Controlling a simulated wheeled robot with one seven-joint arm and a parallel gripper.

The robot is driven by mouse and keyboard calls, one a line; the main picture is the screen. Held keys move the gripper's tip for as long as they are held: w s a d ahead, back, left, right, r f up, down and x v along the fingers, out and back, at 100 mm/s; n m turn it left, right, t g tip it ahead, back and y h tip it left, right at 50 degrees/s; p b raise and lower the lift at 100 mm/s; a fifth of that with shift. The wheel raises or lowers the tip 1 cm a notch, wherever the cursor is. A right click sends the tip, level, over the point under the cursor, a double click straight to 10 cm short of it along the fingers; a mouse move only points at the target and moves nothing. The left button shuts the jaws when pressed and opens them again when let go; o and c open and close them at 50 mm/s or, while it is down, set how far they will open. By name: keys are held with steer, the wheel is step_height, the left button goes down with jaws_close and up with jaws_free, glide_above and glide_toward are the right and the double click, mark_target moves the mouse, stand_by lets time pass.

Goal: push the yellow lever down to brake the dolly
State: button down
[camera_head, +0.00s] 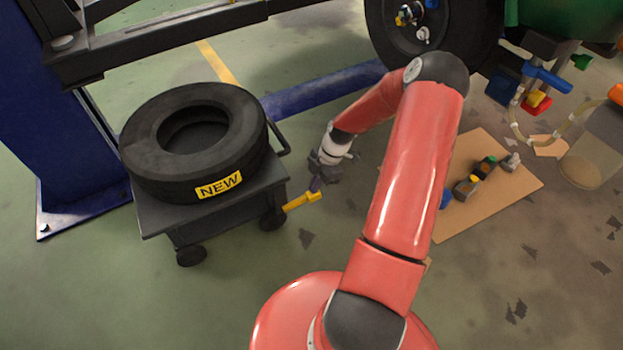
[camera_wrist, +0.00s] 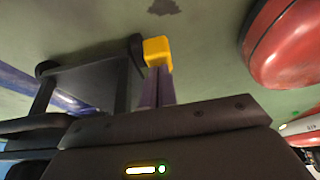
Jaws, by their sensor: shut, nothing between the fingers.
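The dark dolly (camera_head: 215,222) stands on the floor at the left of the head view, and part of it shows in the wrist view (camera_wrist: 90,88). The yellow lever (camera_head: 301,201) sticks out from its right side, near the right wheel. My gripper (camera_head: 316,186) is shut and empty, with its fingertips just above the lever's outer part. In the wrist view the lever's yellow end (camera_wrist: 157,50) shows right at the tips of my gripper (camera_wrist: 156,72). I cannot tell whether the fingers touch the lever.
A black tire (camera_head: 150,165) with a yellow NEW label lies on the dolly. A blue lift post (camera_head: 60,130) stands at the left, and a blue beam (camera_head: 325,90) runs behind. A cardboard sheet (camera_head: 515,190) with small bottles lies at the right. Floor in front of the dolly is clear.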

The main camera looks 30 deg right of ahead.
steer(key=f+y, duration=0.1)
steer(key=d+f+y+b, duration=0.1)
steer(key=f+y+b, duration=0.1)
steer(key=f, duration=0.1)
steer(key=shift+d+f+y, duration=0.1)
steer(key=shift+d+y, duration=0.2)
steer(key=shift+d+f+y+b, duration=0.1)
steer(key=shift+f+y+b, duration=1.15)
steer(key=shift+b, duration=0.75)
